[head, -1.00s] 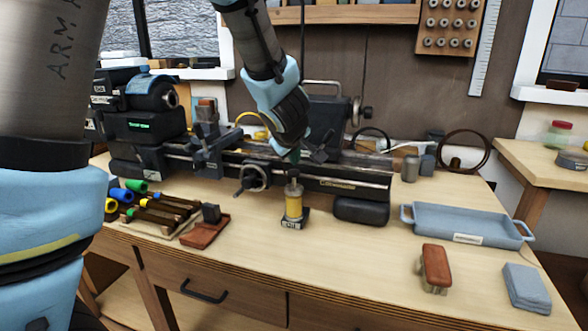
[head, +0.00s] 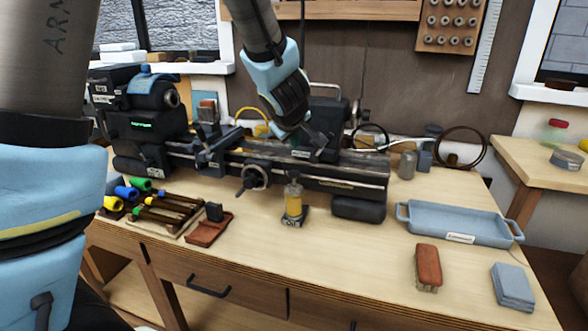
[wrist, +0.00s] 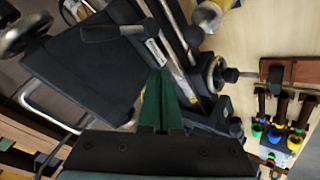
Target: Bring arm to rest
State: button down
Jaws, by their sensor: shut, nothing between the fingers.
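My gripper (head: 303,143) is above the rear right part of the bench lathe in the head view, with nothing in it. In the wrist view its green fingers (wrist: 160,100) are together, pointing at the lathe. The dark lathe (head: 335,170) stretches along the back of the workbench (head: 370,240). A yellow oil bottle (head: 294,201) stands upright in front of the lathe, apart from my gripper. Whether the fingertips touch the lathe cannot be told from the head view.
A blue-grey tray (head: 460,226), a brown brush (head: 428,265) and a grey cloth stack (head: 512,286) lie at the right. Several coloured-handled tools (head: 160,208) and a reddish-brown stand (head: 208,228) are at the left. The bench front is clear.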

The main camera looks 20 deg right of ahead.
jog(key=shift+a, duration=0.1)
dwell(0.5)
jog(key=a+f+m+g+y, duration=0.2)
jog(key=a+f+g, duration=0.1)
jog(key=a, duration=1.5)
jog(key=s+a+f+m+g+y, duration=0.1)
jog(key=s+a, duration=0.4)
jog(key=a, duration=0.4)
jog(key=s+a+f+m+g+y, duration=0.1)
jog(key=s+a, duration=0.3)
jog(key=a, duration=0.5)
jog(key=shift+s+f+g+y, duration=0.3)
jog(key=shift+s+f+g, duration=0.1)
jog(key=shift+f+g, duration=0.25)
jog(key=c, duration=1.6)
grip_release()
